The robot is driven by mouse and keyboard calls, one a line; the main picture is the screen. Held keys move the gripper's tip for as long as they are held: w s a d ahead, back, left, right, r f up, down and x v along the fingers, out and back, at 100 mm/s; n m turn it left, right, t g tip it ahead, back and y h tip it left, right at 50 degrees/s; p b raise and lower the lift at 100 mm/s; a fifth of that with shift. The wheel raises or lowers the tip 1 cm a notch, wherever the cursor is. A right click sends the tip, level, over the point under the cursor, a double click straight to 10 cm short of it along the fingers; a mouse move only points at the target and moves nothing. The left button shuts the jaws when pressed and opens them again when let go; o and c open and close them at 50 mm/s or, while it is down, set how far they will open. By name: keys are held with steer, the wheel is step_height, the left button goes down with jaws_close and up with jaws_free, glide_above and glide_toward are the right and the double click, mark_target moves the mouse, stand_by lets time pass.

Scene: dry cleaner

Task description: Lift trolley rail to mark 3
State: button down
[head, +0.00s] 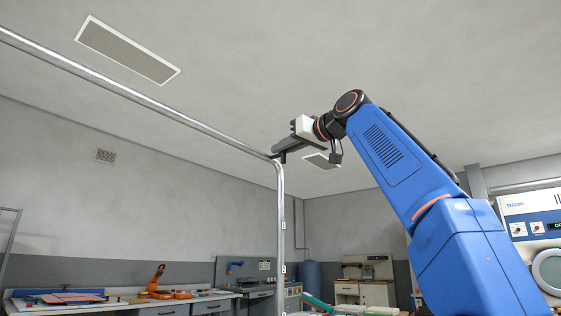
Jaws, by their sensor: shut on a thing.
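The trolley rail (140,92) is a shiny metal tube. It runs from the upper left down to a rounded corner near the middle of the head view, where it bends into an upright post (281,205). Small marks show on the lower part of the post, too small to read. My gripper (279,156) is at the rounded corner, reaching in from the right, shut on the rail. The fingertips are small and partly merge with the tube in the picture. The trolley's base is out of view.
A counter (125,309) with an orange device (157,280) stands at the lower left. A cabinet (364,290) and a blue cylinder (311,276) stand at the back. A washing machine (540,250) is at the far right. The space under the ceiling is clear.

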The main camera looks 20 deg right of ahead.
steer(key=shift+r, duration=0.45)
steer(key=c, duration=1.8)
jaws_free()
steer(key=shift+o, duration=0.2)
steer(key=v, duration=1.7)
steer(key=shift+s, duration=0.2)
steer(key=shift+d, duration=0.1)
